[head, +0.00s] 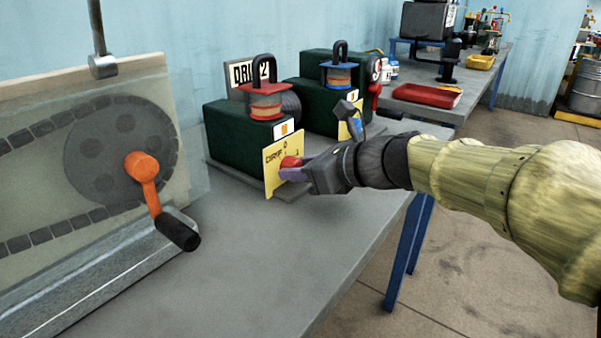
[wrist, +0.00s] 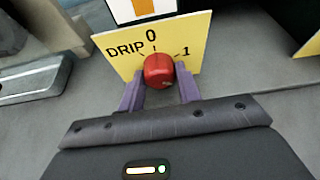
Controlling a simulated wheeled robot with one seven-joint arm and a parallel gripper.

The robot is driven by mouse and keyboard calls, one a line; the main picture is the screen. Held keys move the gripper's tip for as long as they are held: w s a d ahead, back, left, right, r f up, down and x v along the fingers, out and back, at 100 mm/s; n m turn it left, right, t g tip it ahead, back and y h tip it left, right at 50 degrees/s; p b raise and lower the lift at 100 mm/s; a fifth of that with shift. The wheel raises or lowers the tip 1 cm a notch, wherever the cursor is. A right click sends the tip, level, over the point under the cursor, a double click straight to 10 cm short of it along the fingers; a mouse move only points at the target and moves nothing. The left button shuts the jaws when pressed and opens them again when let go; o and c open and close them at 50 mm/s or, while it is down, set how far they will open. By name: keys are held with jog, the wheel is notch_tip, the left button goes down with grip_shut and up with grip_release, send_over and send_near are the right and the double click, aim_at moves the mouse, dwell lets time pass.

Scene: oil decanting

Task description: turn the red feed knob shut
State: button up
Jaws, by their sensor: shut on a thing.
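The red feed knob (wrist: 158,70) sits on a yellow plate (wrist: 118,50) marked DRIP, 0 and 1, on the front of a dark green box (head: 235,135). The knob is below the 0 in the wrist view; I cannot tell which mark it points to. My gripper (wrist: 160,80) has its two purple fingers on either side of the knob, shut on it. In the head view the knob (head: 290,162) shows beside the fingers, partly hidden by them. A red-topped glass oil cup (head: 266,102) with a dark loop stands on this box.
A second green box (head: 312,92) with a blue-topped cup (head: 340,74) stands just behind. An orange crank (head: 146,180) and chain panel stand at the left. The grey bench top (head: 290,235) in front is clear. A red tray (head: 428,95) lies farther back.

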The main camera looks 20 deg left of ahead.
jog(key=n+t+b, duration=0.1)
jog(key=n+b, duration=0.1)
jog(key=b, duration=0.1)
jog(key=n+t+b, duration=0.2)
jog(key=b, duration=0.2)
jog(key=shift+s+f+h, duration=0.15)
jog(key=shift+f+h, duration=0.25)
jog(key=n+t+b, duration=0.1)
jog(key=n+b, duration=0.1)
jog(key=shift+r+b, duration=0.15)
jog(key=shift+b, duration=0.15)
jog(key=shift+r, duration=0.1)
jog(key=o, duration=1)
jog(key=shift+c, duration=0.2)
jog(key=shift+o, duration=0.2)
jog(key=shift+a, duration=0.1)
jog(key=shift+p, duration=0.3)
